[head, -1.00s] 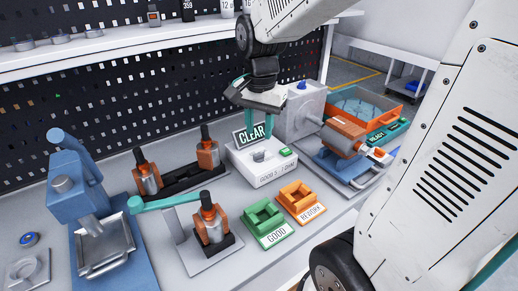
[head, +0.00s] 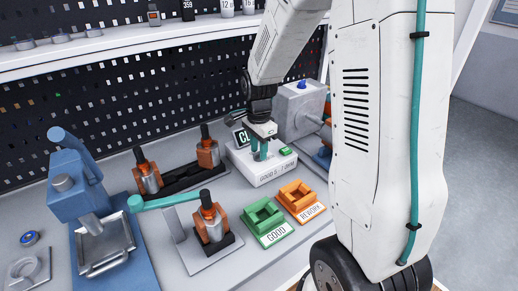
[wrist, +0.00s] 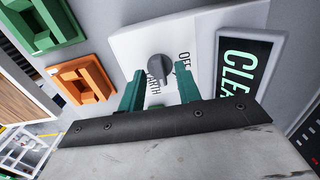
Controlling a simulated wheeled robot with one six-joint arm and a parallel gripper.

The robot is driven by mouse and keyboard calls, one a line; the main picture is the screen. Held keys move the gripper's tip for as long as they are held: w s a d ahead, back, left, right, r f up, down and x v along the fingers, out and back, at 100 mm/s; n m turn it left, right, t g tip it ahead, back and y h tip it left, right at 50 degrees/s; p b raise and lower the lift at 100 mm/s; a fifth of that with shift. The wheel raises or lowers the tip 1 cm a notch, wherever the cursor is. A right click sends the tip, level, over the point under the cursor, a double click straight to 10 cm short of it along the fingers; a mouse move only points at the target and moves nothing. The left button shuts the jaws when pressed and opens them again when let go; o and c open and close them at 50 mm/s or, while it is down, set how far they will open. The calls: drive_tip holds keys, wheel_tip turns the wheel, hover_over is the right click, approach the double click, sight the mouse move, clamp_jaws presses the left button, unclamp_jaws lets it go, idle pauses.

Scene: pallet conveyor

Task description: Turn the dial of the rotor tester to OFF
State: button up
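The rotor tester (head: 246,168) is a white box on the bench; its top panel (wrist: 200,38) fills the middle of the wrist view. Its dark grey dial (wrist: 160,68) shows there, with the printed words OFF and EARTH beside it. The knob's ridge slants down toward the lettering; I cannot tell exactly which mark it points at. My gripper (wrist: 161,72) is open, with one teal finger on each side of the dial and a gap visible to each. In the head view my gripper (head: 262,150) is low over the tester and hides the dial.
A display reading CLEAR (wrist: 250,68) stands close beside the right finger. The green GOOD nest (head: 264,222) and orange REWORK nest (head: 301,201) sit in front of the tester. A grey machine (head: 300,108) stands behind, right. Orange-bodied rotors (head: 208,153) stand left.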

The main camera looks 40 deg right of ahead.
drive_tip(key=shift+f, duration=0.2)
clamp_jaws()
